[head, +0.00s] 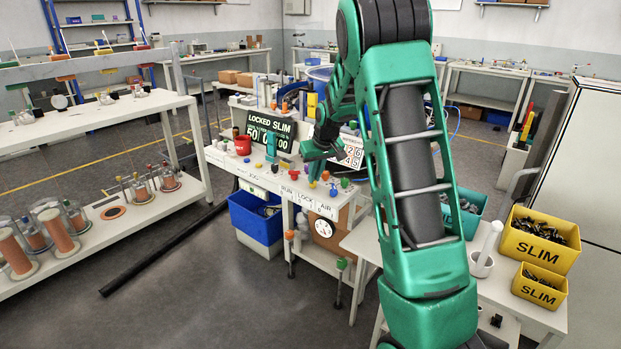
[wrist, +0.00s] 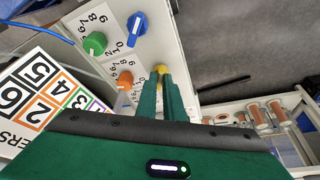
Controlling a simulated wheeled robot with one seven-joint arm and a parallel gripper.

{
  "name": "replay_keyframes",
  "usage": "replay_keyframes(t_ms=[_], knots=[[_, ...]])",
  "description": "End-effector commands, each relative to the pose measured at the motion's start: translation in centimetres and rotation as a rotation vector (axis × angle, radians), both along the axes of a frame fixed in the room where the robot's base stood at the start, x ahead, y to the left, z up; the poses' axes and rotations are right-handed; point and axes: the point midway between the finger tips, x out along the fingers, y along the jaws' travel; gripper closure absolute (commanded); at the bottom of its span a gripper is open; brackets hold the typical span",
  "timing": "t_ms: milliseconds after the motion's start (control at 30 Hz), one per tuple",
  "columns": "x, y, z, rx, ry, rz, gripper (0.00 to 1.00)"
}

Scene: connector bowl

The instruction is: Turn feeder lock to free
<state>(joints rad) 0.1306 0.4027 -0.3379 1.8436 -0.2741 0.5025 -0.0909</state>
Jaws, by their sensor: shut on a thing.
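A workbench with a control panel stands in the middle of the head view, with a dark sign (head: 270,127) reading "LOCKED SLIM".
Beside the yellow knob are an orange knob (wrist: 125,80), a green knob (wrist: 95,43) and a blue knob (wrist: 137,25) with number dials. Yellow "SLIM" bins (head: 540,240) are at right.

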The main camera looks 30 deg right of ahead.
Motion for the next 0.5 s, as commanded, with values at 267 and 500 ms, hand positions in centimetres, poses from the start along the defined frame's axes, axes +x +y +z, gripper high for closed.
replay_keyframes(t_ms=[267, 500], knots=[[0.02, -0.47, 0.02, 0.001, -0.001, 0.259, 1.0], [0.15, -0.71, 0.03, 0.0, -0.002, 0.489, 1.0]])
